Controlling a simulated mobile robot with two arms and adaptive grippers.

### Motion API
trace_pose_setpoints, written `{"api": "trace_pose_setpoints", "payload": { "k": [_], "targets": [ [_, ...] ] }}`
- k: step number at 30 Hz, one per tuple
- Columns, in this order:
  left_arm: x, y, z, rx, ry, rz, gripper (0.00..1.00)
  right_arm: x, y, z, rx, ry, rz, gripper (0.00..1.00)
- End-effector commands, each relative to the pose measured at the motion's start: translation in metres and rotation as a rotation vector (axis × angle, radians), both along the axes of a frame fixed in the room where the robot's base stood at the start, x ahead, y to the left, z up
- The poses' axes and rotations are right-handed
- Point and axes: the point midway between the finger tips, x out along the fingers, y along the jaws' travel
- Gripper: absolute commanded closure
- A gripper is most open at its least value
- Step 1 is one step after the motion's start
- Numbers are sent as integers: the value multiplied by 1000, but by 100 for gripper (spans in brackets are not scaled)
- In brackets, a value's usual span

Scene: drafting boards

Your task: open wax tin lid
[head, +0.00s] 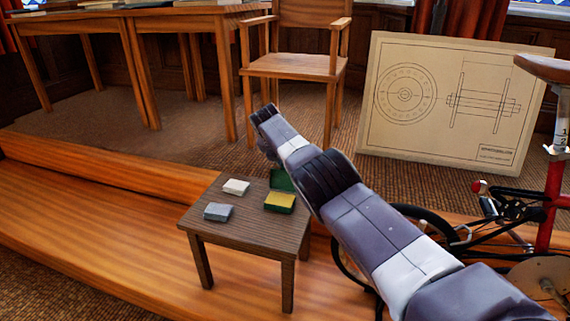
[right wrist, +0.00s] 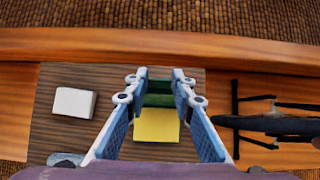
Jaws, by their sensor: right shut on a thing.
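The wax tin (head: 279,203) is a green box with yellow wax showing, on a small dark wooden table (head: 245,231). Its green lid (head: 281,180) stands raised at the tin's far side, partly hidden by my right arm. In the right wrist view the yellow wax (right wrist: 156,126) shows between the fingers, with the green lid (right wrist: 158,88) beyond it. My right gripper (right wrist: 161,76) is shut on the lid, with one fingertip at each side. My left gripper is in neither view.
A white block (head: 236,186) and a grey block (head: 218,212) lie left of the tin. A wooden chair (head: 296,66) and a drawing board (head: 450,98) stand behind. A red-framed bicycle (head: 553,190) is close on the right. A wooden step (head: 100,215) runs along the left.

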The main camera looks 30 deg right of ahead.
Motion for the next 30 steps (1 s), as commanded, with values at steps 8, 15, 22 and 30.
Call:
{"api": "trace_pose_setpoints", "payload": {
  "k": [8, 15, 22, 30],
  "targets": [
    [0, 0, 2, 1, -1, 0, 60, 4, -3, 9, -11, -16, 3, 100],
    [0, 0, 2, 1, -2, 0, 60, 3, -3, 8, -9, -14, 2, 62],
    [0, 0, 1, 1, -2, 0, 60, 2, -1, 4, -5, -7, 2, 59],
    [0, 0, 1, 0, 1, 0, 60, 1, 0, 5, -3, -7, 1, 59]
  ]
}}
